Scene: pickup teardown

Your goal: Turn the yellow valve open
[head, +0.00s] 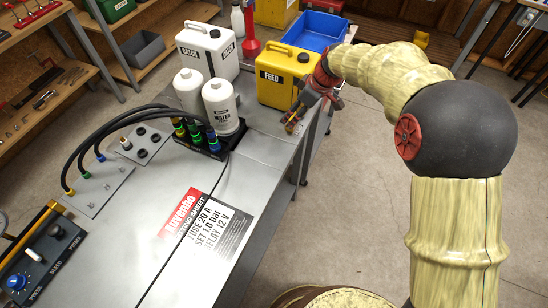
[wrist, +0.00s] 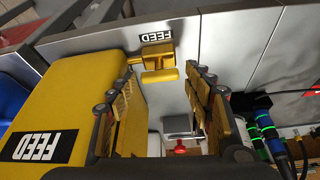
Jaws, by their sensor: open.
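The yellow valve (wrist: 158,62) shows in the wrist view as a T-shaped handle on the bench, beside a black FEED label (wrist: 155,35). My gripper (wrist: 160,82) is open, with one finger to the left of the valve and the other to the right. The valve appears ahead of the gap, near the fingertips; I see no clear contact. In the head view my gripper (head: 303,112) is by the bench's right edge, next to the yellow FEED canister (head: 280,80). There the valve is small and hard to separate from the fingers.
The FEED canister fills the wrist view's left side (wrist: 75,85), close to the left finger. White bottles (head: 220,105) stand in a black holder with coloured hose fittings. A white canister (head: 207,52) and a blue bin (head: 318,32) are farther back.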

